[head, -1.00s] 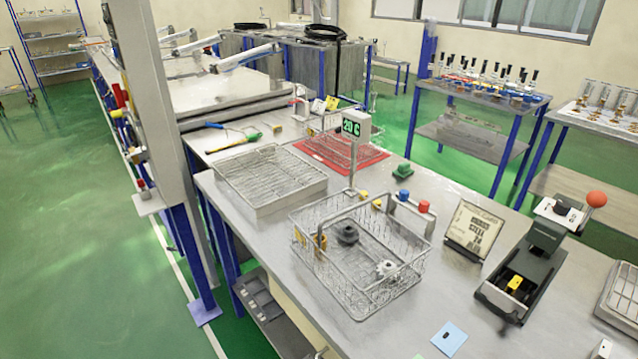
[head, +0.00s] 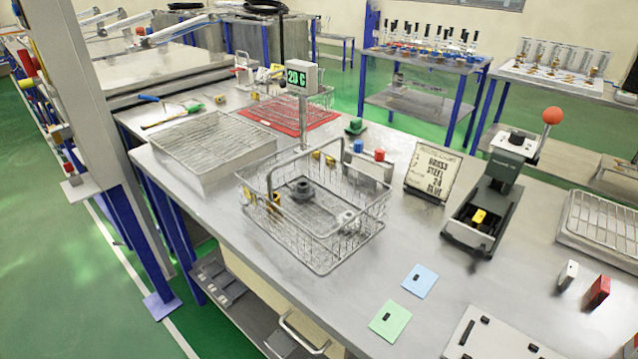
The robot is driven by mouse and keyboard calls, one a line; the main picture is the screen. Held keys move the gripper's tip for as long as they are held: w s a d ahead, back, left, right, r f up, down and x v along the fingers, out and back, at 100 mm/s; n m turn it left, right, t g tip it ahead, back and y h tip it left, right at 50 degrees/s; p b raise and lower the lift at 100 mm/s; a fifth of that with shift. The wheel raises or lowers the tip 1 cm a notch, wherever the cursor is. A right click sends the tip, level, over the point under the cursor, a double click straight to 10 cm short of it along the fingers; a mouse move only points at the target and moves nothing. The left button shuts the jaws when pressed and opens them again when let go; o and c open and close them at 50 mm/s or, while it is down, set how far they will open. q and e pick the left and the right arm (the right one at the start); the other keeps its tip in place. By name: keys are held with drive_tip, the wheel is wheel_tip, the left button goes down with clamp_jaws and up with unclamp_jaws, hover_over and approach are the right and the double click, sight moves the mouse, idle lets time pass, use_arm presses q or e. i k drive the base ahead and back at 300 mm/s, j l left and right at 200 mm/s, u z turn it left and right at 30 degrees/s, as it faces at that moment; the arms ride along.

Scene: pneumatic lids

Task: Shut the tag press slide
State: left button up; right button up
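The tag press (head: 489,200) stands on the right part of the steel table, a dark grey body with an upright head and a lever ending in an orange-red ball (head: 552,115). A yellow piece (head: 479,217) sits in the low front part of the press, which looks like its slide (head: 468,233). The front part sticks out toward the table's near side, and I cannot tell exactly how far the slide is out. Neither of my grippers shows in the head view.
A wire basket (head: 330,262) with grey parts stands left of the press. A lettered sign (head: 431,174) stands between them. Blue (head: 420,281) and green (head: 390,321) cards lie in front. A wire tray (head: 603,226), a white block (head: 567,275) and a red block (head: 597,291) are at right.

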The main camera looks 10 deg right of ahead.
sight(481, 241)
drive_tip(key=l+z, duration=0.2)
drive_tip(key=z, duration=1)
